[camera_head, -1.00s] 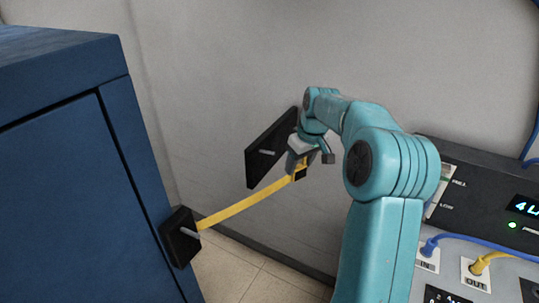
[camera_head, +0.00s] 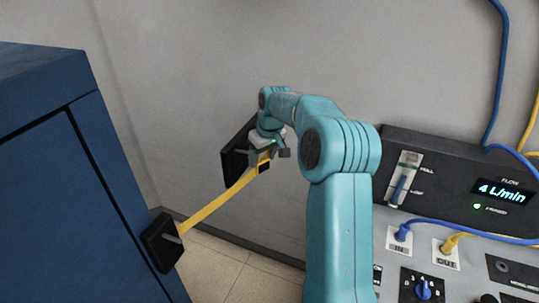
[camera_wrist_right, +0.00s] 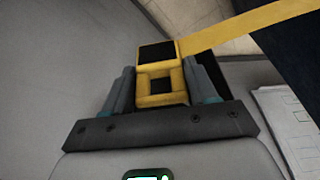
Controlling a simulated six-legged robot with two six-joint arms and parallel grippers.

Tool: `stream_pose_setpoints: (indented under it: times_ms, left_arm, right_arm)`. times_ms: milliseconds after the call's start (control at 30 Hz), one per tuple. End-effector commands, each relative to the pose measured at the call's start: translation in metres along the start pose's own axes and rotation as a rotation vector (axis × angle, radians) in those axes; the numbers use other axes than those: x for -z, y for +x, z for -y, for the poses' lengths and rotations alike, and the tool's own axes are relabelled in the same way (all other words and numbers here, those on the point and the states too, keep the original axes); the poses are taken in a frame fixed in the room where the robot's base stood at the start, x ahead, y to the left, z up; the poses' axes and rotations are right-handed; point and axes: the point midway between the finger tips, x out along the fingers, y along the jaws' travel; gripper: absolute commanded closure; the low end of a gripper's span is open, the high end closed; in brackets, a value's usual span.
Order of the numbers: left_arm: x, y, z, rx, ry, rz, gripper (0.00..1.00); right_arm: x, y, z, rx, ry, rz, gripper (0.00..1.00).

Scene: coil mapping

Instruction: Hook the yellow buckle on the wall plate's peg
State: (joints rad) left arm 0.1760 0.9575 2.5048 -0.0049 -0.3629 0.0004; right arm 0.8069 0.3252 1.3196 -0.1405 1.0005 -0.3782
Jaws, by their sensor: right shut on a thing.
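The yellow buckle (camera_head: 264,165) is at the end of a yellow strap (camera_head: 215,205). My right gripper (camera_head: 268,156) is shut on it. In the right wrist view the buckle (camera_wrist_right: 160,99) sits between both fingers, a square yellow frame around a dark opening. The black wall plate (camera_head: 232,165) is just left of and partly behind the gripper. Its short pale peg (camera_head: 241,151) shows near the gripper; the buckle is apart from it in the picture, but the depth between them is unclear. My left gripper is not in view.
The strap runs down left to a black plate (camera_head: 158,250) with a peg on the blue cabinet (camera_head: 60,210). At right stands a console (camera_head: 440,185) with a flow display, blue and yellow hoses and a knob. Floor shows between cabinet and wall.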

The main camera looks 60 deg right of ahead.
Motion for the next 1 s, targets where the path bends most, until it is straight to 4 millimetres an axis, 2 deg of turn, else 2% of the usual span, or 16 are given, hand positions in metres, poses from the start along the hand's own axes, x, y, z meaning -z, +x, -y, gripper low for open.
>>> stream_pose_setpoints:
  times_ms: [700, 1000]
  left_arm:
    - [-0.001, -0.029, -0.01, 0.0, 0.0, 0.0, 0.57]
    - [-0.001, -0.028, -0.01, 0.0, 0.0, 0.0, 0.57]
  right_arm:
    - [0.045, 0.015, 0.027, 0.0, -0.001, 0.001, 0.78]
    - [0.05, 0.024, 0.031, 0.001, 0.001, -0.004, 0.78]
